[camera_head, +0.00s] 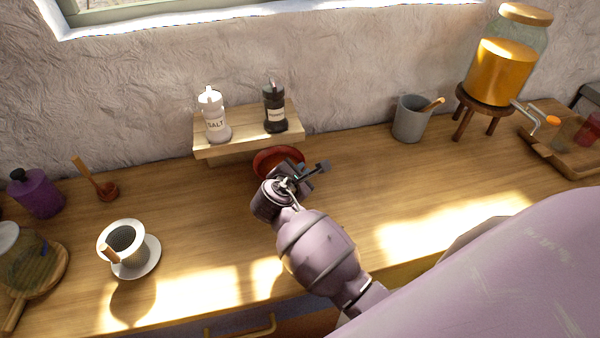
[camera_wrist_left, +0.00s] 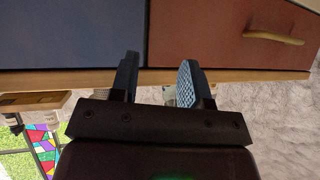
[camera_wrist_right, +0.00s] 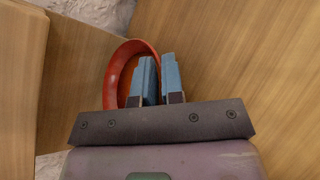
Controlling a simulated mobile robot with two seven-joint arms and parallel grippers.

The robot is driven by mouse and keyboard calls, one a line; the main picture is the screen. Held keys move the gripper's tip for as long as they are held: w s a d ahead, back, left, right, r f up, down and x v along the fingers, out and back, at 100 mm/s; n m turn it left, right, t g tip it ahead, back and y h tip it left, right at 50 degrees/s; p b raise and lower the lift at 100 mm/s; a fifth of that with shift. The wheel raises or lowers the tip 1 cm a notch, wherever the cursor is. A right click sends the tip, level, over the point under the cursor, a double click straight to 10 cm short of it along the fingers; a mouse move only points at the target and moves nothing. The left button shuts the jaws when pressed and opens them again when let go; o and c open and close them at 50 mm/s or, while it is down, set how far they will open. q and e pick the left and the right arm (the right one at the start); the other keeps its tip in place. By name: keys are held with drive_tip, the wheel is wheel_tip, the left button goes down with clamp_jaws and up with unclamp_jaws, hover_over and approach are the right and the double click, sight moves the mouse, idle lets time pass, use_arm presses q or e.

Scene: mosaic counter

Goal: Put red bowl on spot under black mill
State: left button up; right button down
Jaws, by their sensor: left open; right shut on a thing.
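The red bowl (camera_head: 279,158) is at the wall side of the counter, just below the right end of the small wooden shelf. The black mill (camera_head: 275,107) stands on the right part of that shelf. My right gripper (camera_head: 300,176) is shut on the bowl's rim. In the right wrist view the bowl (camera_wrist_right: 122,72) shows beside and between the blue fingers (camera_wrist_right: 159,80). I cannot tell whether the bowl touches the counter. My left gripper (camera_wrist_left: 158,80) is open and empty, facing the drawer fronts; it is not in the head view.
The wooden shelf (camera_head: 240,142) also holds a white salt mill (camera_head: 214,115) on its left. A grey cup (camera_head: 411,119) and a juice dispenser (camera_head: 503,68) stand to the right. A white dripper cup (camera_head: 126,246) stands front left. The counter right of the bowl is clear.

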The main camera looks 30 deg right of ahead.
drive_tip(key=c, duration=1.3)
unclamp_jaws()
drive_tip(key=shift+o, duration=0.4)
drive_tip(key=v, duration=1.2)
drive_tip(key=shift+p, duration=0.4)
drive_tip(key=shift+s, duration=0.1)
